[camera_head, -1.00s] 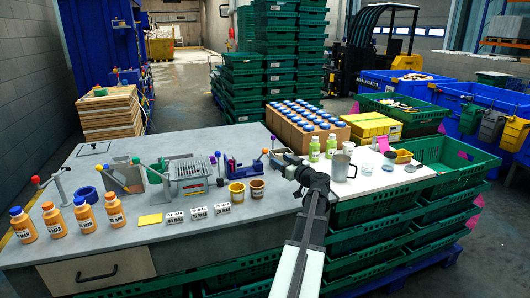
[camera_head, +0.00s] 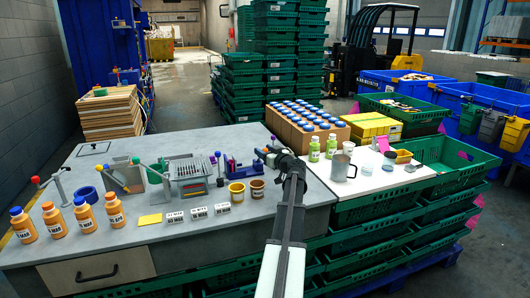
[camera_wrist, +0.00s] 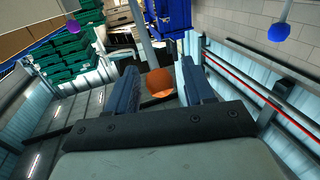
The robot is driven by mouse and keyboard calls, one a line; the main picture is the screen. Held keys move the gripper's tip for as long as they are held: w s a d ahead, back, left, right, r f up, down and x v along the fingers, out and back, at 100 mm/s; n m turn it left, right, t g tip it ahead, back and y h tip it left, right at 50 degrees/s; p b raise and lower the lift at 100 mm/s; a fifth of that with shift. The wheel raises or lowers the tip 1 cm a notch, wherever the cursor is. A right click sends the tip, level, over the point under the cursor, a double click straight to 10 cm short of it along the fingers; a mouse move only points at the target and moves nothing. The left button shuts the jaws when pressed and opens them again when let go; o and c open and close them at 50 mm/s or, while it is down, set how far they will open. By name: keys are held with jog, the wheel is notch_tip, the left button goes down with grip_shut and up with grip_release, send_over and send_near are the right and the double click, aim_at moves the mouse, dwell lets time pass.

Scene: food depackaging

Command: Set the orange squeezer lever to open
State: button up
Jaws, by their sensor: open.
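An orange ball knob (camera_wrist: 159,82) shows in the wrist view, on the end of a grey lever rod (camera_wrist: 143,35). My gripper (camera_wrist: 160,90) is open, with one blue finger on each side of the knob. Gaps show at both sides, so the fingers do not appear closed on it. In the head view my gripper (camera_head: 262,154) is at the right end of the blue squeezer-like device (camera_head: 240,169) on the grey table. My gripper largely hides the knob there, and I cannot tell the lever's exact angle.
A purple knob (camera_wrist: 73,27) and a blue knob (camera_wrist: 278,32) flank the view. A yellow cup (camera_head: 237,189) and brown cup (camera_head: 257,187) stand in front of the device. A grey grated device (camera_head: 188,174) is left. A bottle crate (camera_head: 296,136) is behind.

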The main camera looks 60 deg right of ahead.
grip_shut()
dwell(0.4)
